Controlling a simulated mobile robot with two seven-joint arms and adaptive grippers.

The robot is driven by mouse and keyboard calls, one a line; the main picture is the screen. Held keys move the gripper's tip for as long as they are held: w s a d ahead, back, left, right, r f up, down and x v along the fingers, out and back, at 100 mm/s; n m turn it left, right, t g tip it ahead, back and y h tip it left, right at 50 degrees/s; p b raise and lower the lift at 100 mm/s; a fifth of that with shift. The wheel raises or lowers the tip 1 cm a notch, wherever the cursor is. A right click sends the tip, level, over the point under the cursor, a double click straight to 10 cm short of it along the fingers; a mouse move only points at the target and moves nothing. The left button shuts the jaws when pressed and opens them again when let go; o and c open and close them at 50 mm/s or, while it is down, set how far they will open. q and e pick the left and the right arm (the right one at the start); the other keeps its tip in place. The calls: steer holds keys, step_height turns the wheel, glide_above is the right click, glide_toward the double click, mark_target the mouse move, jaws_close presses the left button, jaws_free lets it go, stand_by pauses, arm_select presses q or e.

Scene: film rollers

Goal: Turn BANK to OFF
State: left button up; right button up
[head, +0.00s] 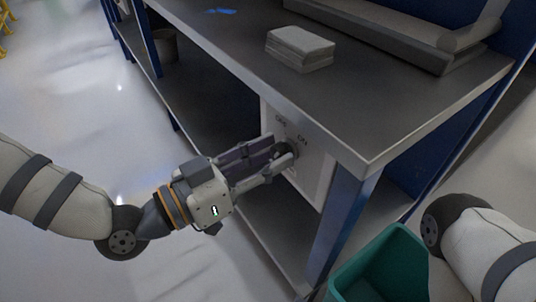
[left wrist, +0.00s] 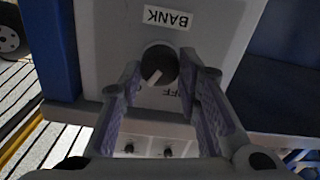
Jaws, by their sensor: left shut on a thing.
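The BANK switch is a round dark knob (left wrist: 160,62) on a light grey panel (left wrist: 110,45). In the left wrist view its BANK label (left wrist: 172,18) appears upside down, and the knob's white pointer mark slants to the lower left. An OFF label (left wrist: 187,95) shows at the knob's lower right, partly hidden by a finger. In the head view the panel (head: 316,170) hangs under the bench, with OFF and ON lettering above the knob. My left gripper (head: 282,153) is shut on the knob, one finger on each side. My right gripper is out of view.
The grey bench top (head: 345,105) overhangs the panel, and a blue leg (head: 343,215) stands to its right. A teal bin (head: 385,270) is at the lower right, beside my right arm. A grey stack (head: 300,47) lies on the bench. The floor at left is clear.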

arm_select(q)
steer(key=n, duration=0.6)
steer(key=shift+a+f+p, duration=0.1)
steer(key=shift+p, duration=0.2)
steer(key=n, duration=0.5)
steer(key=shift+f+n, duration=0.1)
steer(key=shift+n, duration=0.2)
steer(key=o, duration=1.1)
steer(key=shift+o, duration=0.2)
steer(key=shift+s+a, duration=0.1)
steer(key=shift+a, duration=0.25)
steer(key=v, duration=1.1)
steer(key=shift+s, duration=0.1)
